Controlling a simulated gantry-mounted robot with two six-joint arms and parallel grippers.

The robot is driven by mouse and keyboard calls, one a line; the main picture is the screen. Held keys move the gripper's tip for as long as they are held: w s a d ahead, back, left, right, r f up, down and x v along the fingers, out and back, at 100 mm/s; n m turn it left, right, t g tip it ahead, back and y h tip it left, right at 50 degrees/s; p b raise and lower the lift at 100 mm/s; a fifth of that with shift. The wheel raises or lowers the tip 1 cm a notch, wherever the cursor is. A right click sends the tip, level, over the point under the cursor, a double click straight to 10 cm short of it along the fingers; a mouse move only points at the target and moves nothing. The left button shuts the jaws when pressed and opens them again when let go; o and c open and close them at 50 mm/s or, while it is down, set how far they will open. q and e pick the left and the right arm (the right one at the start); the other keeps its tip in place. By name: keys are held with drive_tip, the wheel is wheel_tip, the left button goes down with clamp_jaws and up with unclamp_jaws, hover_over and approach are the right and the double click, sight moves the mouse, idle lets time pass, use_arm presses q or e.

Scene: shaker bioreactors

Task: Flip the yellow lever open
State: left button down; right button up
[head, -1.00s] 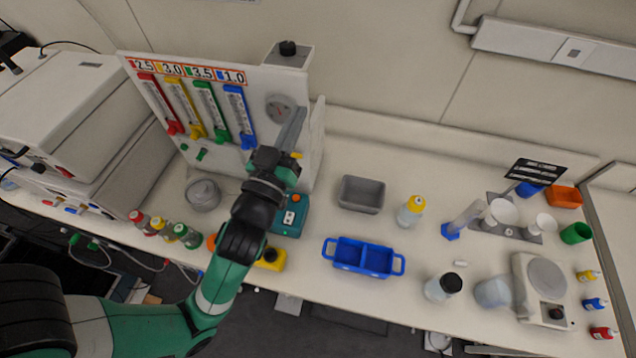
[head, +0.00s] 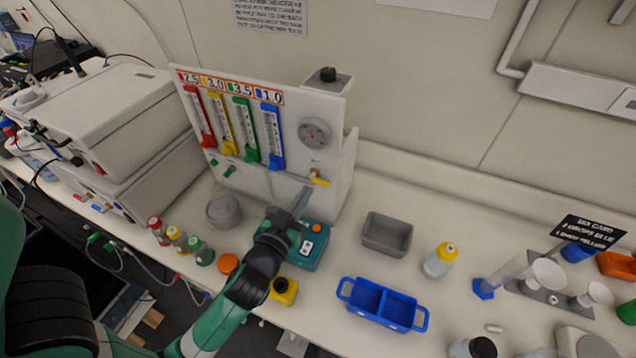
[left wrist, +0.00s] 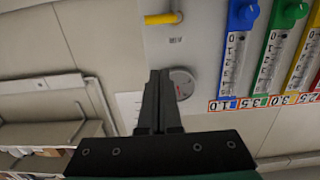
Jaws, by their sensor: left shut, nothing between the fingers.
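The yellow lever (head: 319,178) sits low on the right part of the white upright panel (head: 275,187), below a round gauge (head: 314,131). Its handle points to the right in the head view. The lever also shows at the top of the left wrist view (left wrist: 161,19) as a short yellow bar at a grey fitting. My left gripper (head: 305,194) is shut and empty, just below and left of the lever in the head view. Its fingers (left wrist: 158,76) look apart from the lever in the left wrist view. My right gripper is not in view.
Red, yellow, green and blue flow meters (head: 272,137) line the panel left of the gauge. A teal device (head: 311,250) stands below my gripper. A grey bin (head: 388,235) and a blue two-part tray (head: 382,305) stand to the right. Small capped bottles (head: 178,240) stand left.

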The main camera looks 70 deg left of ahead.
use_arm(q)
hover_over(321, 180)
drive_tip(key=v, duration=0.3)
wheel_tip(321, 180, down, 4)
drive_tip(key=shift+w+d+f, duration=0.15)
drive_tip(key=shift+f, duration=0.1)
drive_tip(key=shift+d, duration=0.1)
